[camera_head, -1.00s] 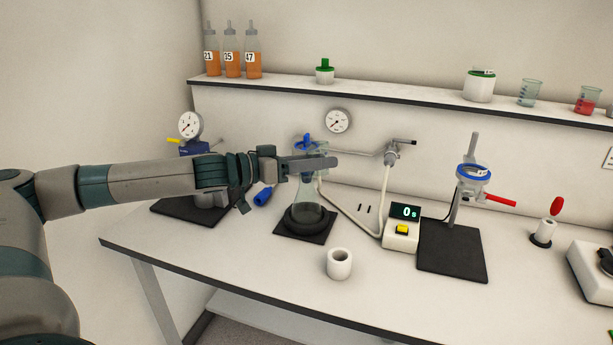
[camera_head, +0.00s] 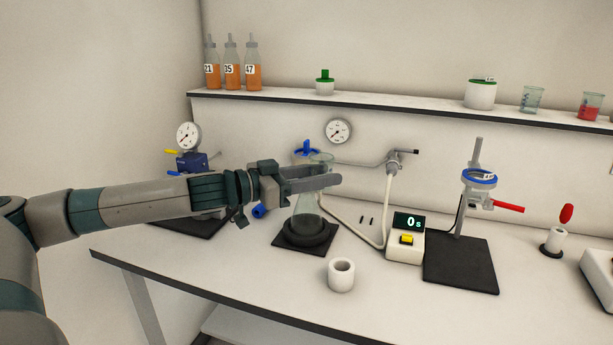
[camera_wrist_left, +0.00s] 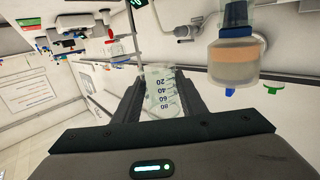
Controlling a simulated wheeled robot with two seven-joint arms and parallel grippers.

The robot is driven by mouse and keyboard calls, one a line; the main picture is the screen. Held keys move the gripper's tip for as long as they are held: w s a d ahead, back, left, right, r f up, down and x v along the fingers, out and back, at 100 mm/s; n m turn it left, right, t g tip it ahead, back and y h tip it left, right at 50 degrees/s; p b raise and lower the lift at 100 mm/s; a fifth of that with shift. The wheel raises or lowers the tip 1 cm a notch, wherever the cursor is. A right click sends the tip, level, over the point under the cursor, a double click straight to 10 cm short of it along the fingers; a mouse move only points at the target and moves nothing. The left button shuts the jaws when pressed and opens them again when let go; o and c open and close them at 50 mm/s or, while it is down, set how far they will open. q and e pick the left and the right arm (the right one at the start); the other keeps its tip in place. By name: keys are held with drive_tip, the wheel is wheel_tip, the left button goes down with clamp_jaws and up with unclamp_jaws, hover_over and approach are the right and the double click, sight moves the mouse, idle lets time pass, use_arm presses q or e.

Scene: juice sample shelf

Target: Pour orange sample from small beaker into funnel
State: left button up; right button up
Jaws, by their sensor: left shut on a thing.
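My left gripper (camera_head: 335,181) is at the mouth of a clear flask (camera_head: 308,208) standing on a black pad. It is shut on a small clear beaker (camera_wrist_left: 162,90) with printed graduations, seen between the fingers in the left wrist view. I see no orange in the beaker. That view appears upside down. Beside the beaker in it is a clear vessel (camera_wrist_left: 232,66) with an orange band and a blue part, apparently the funnel top. In the head view, a clear rim (camera_head: 322,157) shows above my fingers; I cannot tell whether it is beaker or funnel. My right gripper is not in view.
A white cup (camera_head: 341,277) stands at the front of the table. A timer (camera_head: 407,240) reading 0 and a ring stand (camera_head: 478,190) are to the right. Orange-filled bottles (camera_head: 231,70) stand on the shelf. A gauge (camera_head: 189,136) is behind my arm.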

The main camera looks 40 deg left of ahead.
use_arm(q)
drive_tip(key=s+d+r, duration=0.2)
drive_tip(key=d+r, duration=0.1)
drive_tip(key=shift+s+p, duration=0.25)
drive_tip(key=shift+p, duration=0.05)
drive_tip(key=shift+f, duration=0.1)
idle(1.1)
